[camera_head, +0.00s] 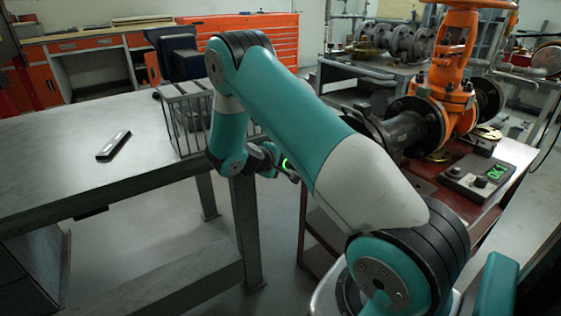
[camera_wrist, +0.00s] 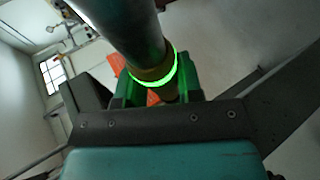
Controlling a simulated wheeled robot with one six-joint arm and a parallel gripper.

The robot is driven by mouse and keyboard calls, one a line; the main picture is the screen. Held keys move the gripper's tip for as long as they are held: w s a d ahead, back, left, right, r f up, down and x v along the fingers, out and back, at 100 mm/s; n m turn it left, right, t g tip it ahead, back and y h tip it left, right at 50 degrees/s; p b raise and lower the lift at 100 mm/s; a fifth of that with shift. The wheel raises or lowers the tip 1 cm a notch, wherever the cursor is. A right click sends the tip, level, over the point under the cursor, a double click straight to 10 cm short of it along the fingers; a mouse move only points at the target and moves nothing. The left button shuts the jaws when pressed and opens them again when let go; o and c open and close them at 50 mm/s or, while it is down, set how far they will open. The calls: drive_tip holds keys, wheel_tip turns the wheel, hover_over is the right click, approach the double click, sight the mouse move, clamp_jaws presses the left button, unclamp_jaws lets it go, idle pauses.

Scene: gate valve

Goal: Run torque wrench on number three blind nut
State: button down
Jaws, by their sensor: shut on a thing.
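In the wrist view, my gripper (camera_wrist: 155,98) is shut on a thick grey cylindrical tool, which looks like the torque wrench (camera_wrist: 122,30). A bright green ring glows around it at the jaws. In the head view the green ring of the wrench (camera_head: 286,163) shows beside my wrist, and my arm hides most of the tool and jaws. The orange gate valve (camera_head: 447,75) stands on the red-brown bench at right, with a dark flanged pipe (camera_head: 402,134) on its left. My gripper is left of this pipe, apart from it. I cannot make out the number three nut.
A control box (camera_head: 478,182) with a green display sits on the red-brown bench (camera_head: 515,152). A grey table (camera_head: 60,140) at left holds a wire basket (camera_head: 185,118) and a dark flat device (camera_head: 114,146). Open floor lies between table and bench.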

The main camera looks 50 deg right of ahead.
drive_tip(key=shift+d+r, duration=0.15)
drive_tip(key=shift+d, duration=0.05)
drive_tip(key=shift+s+d, duration=0.2)
drive_tip(key=shift+d, duration=0.55)
drive_tip(key=shift+s+d, duration=0.15)
drive_tip(key=shift+d, duration=0.55)
drive_tip(key=shift+s+d+p, duration=0.2)
drive_tip(key=shift+d+p, duration=0.5)
drive_tip(key=shift+d, duration=0.15)
idle(2.6)
drive_tip(key=shift+a+p, duration=0.25)
drive_tip(key=shift+p, duration=0.1)
idle(1.9)
